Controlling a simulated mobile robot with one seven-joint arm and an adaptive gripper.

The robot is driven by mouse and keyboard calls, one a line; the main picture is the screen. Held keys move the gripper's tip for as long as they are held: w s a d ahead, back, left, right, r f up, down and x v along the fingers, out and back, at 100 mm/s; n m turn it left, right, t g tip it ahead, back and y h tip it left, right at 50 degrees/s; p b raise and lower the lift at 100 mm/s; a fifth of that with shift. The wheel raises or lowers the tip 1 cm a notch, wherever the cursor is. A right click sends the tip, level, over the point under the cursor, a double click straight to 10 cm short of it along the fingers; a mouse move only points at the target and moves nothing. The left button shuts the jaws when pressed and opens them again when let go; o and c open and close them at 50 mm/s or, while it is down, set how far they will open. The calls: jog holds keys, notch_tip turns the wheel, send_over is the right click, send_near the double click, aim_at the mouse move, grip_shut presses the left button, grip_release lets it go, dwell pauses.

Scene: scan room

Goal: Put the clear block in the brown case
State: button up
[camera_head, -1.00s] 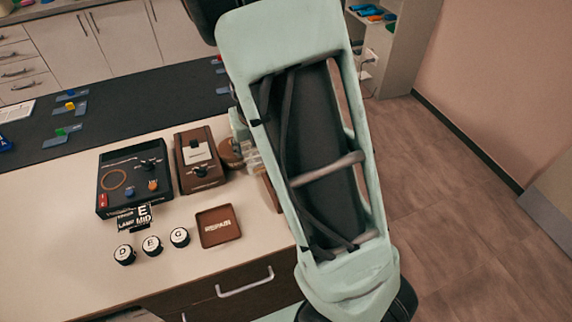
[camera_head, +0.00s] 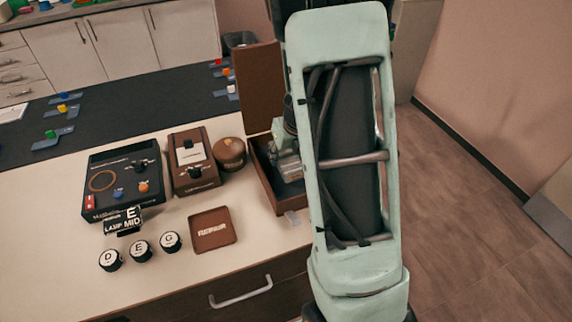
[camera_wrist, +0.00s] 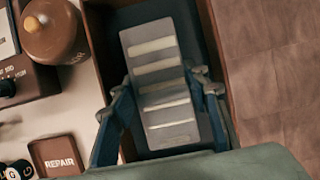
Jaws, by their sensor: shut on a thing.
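The brown case (camera_head: 265,188) stands open on the counter beside my arm, its lid (camera_head: 258,90) upright at the back. In the wrist view the case's brown wall (camera_wrist: 219,55) frames a dark interior. My gripper (camera_wrist: 162,103) is shut on the clear block (camera_wrist: 152,52), a greyish see-through piece with pale stripes. The block shows within the case's outline; I cannot tell whether it touches the floor. In the head view the block (camera_head: 290,166) is partly hidden by my arm, which also covers the case's right side.
Left of the case are a round brown pot (camera_head: 229,153), a brown switch box (camera_head: 194,160) and a black control box (camera_head: 124,180). A brown REPAIR tray (camera_head: 213,241) and several lettered knobs (camera_head: 140,250) lie in front. A small clear piece (camera_head: 292,217) lies near the case's front.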

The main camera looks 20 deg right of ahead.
aim_at(286, 163)
jog(key=shift+f+b, duration=0.5)
jog(key=shift+f, duration=0.95)
jog(key=shift+f, duration=0.15)
jog(key=o, duration=1.5)
jog(key=shift+r, duration=0.3)
jog(key=p+v, duration=0.5)
jog(key=v, duration=0.6)
jog(key=shift+s+r, duration=0.2)
jog(key=shift+r, duration=0.1)
